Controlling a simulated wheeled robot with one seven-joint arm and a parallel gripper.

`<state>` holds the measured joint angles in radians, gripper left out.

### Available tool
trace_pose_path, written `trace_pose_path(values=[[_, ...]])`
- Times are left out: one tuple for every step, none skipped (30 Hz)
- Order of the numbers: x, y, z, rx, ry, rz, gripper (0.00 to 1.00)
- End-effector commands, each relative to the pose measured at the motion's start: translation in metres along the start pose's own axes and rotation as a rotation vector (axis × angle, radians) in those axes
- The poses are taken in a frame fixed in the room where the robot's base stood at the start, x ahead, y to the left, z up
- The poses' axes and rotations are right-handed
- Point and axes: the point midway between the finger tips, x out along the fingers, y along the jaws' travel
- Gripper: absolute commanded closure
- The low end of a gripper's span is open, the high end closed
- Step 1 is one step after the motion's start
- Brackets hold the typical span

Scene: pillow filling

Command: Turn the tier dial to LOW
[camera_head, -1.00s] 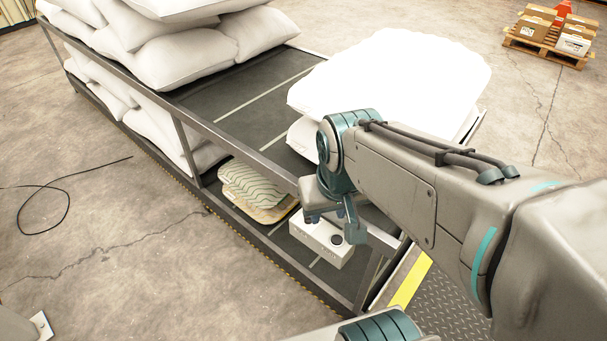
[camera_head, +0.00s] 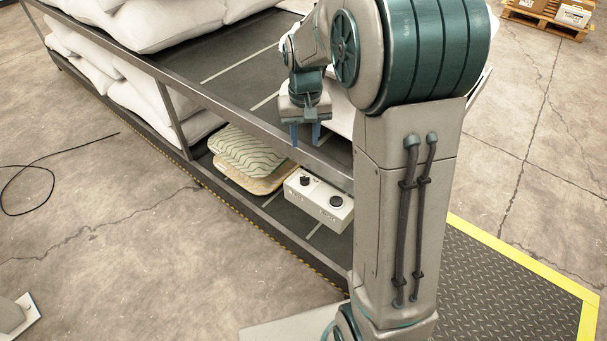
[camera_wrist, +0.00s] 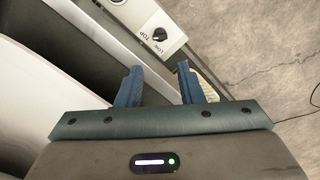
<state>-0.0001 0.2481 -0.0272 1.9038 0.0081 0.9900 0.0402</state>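The control box (camera_head: 313,207) is white and sits on the lower shelf. The tier dial (camera_head: 304,181) is a dark knob on its top, nearer the patterned pillow. In the wrist view the dial (camera_wrist: 159,34) has printed labels reading TOP and LOW beside it; I cannot tell which label it points at. A second round knob (camera_head: 336,201) is on the same box. My gripper (camera_head: 305,142) hangs above the dial by the upper shelf's front rail, fingers downward. In the wrist view my gripper (camera_wrist: 158,70) is open and empty, apart from the dial.
The upper shelf's front rail (camera_head: 243,130) runs close to my gripper. A patterned pillow (camera_head: 250,150) lies beside the box on the lower shelf. White pillows (camera_head: 165,22) are stacked on the left. A cable (camera_head: 60,148) lies on the open floor at left.

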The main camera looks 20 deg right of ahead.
Motion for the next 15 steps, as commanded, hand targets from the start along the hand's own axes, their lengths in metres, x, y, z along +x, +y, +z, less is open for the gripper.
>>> trace_pose_path(values=[[0.006, 0.0, 0.0, 0.0, -0.003, 0.0, 0.66], [0.009, 0.0, 0.0, 0.0, -0.003, 0.0, 0.66], [0.015, 0.0, 0.0, 0.0, -0.003, 0.0, 0.66], [0.02, 0.0, 0.001, 0.0, -0.004, 0.0, 0.66], [0.026, 0.0, 0.001, 0.0, -0.004, 0.0, 0.66], [0.035, 0.0, 0.001, 0.0, -0.006, 0.0, 0.66], [0.041, 0.0, 0.001, 0.0, -0.005, 0.0, 0.66], [0.048, 0.0, 0.001, -0.001, -0.005, 0.0, 0.66], [0.057, 0.0, 0.001, -0.001, -0.005, 0.0, 0.66], [0.064, 0.0, 0.001, -0.001, -0.006, 0.0, 0.66], [0.07, 0.0, 0.001, -0.001, -0.005, 0.0, 0.66], [0.078, 0.0, 0.001, -0.001, -0.005, 0.0, 0.66], [0.085, 0.0, 0.001, -0.001, -0.004, 0.0, 0.66], [0.091, 0.0, 0.001, -0.001, -0.005, 0.0, 0.66], [0.098, 0.0, 0.001, -0.001, -0.004, 0.0, 0.66]])
